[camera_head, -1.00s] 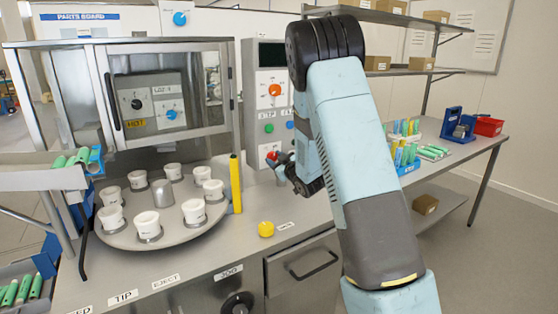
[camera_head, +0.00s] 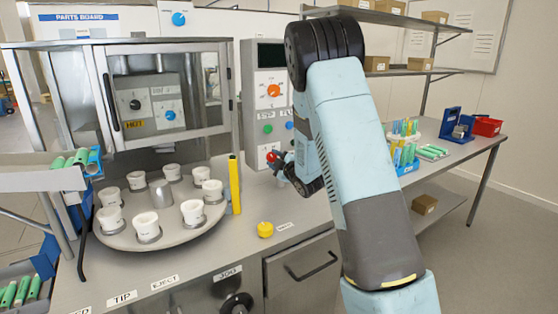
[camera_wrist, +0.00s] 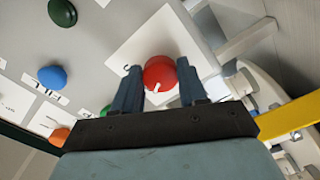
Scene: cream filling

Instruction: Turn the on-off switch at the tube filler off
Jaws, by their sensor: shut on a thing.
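The red on-off switch (camera_head: 271,156) is a round knob low on the grey front of the tube filler (camera_head: 267,95). In the wrist view the red knob (camera_wrist: 160,73) sits between the two fingers of my gripper (camera_wrist: 161,80), on a pale label plate. A short white mark shows on the knob, toward the lower left in that view. My gripper (camera_head: 281,163) is shut on the knob, one finger on each side. The arm hides part of the machine's right side in the head view.
An orange dial (camera_head: 273,91), a green button (camera_head: 267,128) and a blue button (camera_head: 289,125) are above the switch. A yellow post (camera_head: 235,184) and a turntable with white cups (camera_head: 146,225) stand left. A yellow button (camera_head: 265,229) is on the counter in front.

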